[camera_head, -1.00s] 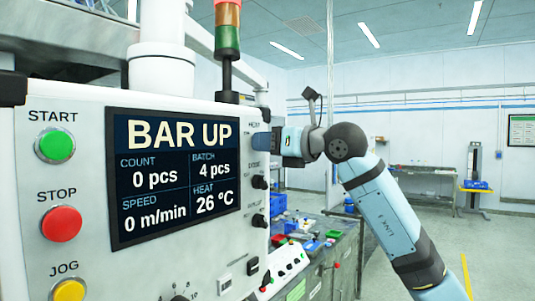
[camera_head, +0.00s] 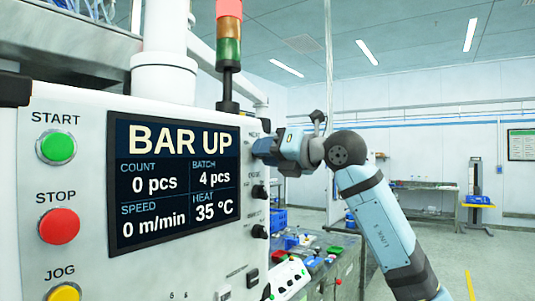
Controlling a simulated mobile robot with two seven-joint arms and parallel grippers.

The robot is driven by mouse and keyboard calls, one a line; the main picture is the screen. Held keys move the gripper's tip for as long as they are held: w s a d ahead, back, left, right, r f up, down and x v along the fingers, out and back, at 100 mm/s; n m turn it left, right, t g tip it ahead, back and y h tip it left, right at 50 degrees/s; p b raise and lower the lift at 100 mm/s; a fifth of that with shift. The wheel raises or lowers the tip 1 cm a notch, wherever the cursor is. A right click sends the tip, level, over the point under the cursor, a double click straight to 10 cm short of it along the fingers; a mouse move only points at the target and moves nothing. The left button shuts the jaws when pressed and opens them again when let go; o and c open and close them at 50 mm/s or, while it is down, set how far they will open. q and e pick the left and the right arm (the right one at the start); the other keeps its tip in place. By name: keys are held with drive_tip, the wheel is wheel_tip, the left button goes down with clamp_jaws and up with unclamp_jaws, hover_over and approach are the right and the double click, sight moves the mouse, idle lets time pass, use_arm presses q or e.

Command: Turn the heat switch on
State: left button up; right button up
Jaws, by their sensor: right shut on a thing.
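The white control panel (camera_head: 70,100) fills the left side, with its screen (camera_head: 175,180) reading BAR UP and HEAT 35 °C. My right gripper (camera_head: 260,148) is at the panel's right edge, beside the screen's upper right. It is shut on the heat switch, which the fingers hide. The small label above it is too blurred to read surely. Two black knobs, an upper one (camera_head: 260,191) and a lower one (camera_head: 260,231), sit below the gripper. My left gripper is not in view.
A green START button (camera_head: 57,148), a red STOP button (camera_head: 60,226) and a yellow JOG button (camera_head: 64,292) line the panel's left side. A signal tower (camera_head: 229,45) stands above. A bench with coloured parts (camera_head: 325,262) is behind. Open floor lies at right.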

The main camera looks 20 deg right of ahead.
drive_tip(key=o, duration=0.9)
drive_tip(key=shift+s+d, duration=0.1)
drive_tip(key=b+v, duration=0.3)
drive_tip(key=v, duration=1)
drive_tip(key=shift+s+d, duration=0.15)
drive_tip(key=shift+s, duration=0.1)
